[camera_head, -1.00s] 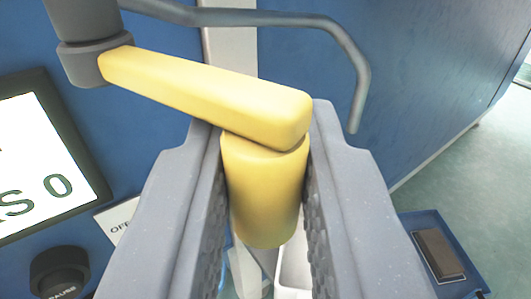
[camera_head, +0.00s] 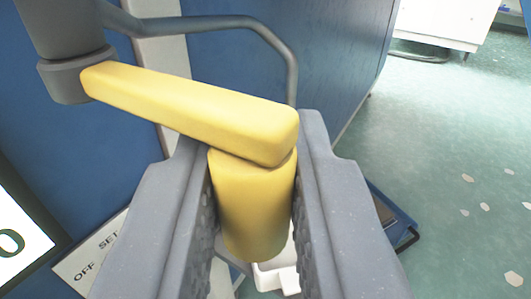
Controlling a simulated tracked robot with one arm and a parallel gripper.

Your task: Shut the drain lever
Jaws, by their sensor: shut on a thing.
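The yellow drain lever (camera_head: 190,108) runs from a dark grey pivot (camera_head: 75,72) at the upper left to the middle of the picture. Its thick yellow handle knob (camera_head: 252,200) hangs down from the lever's end. My gripper (camera_head: 255,225) has its two grey fingers on either side of this knob and is shut on it. The finger pads press at the knob's left and right sides. The knob's lower end is in view between the fingers.
A grey bent pipe (camera_head: 270,35) passes behind the lever. A blue panel (camera_head: 60,140) stands at the left, with a lit display (camera_head: 20,240) and an OFF/SET label (camera_head: 95,255). A white part (camera_head: 280,272) lies below the knob. Green floor (camera_head: 450,150) is open at the right.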

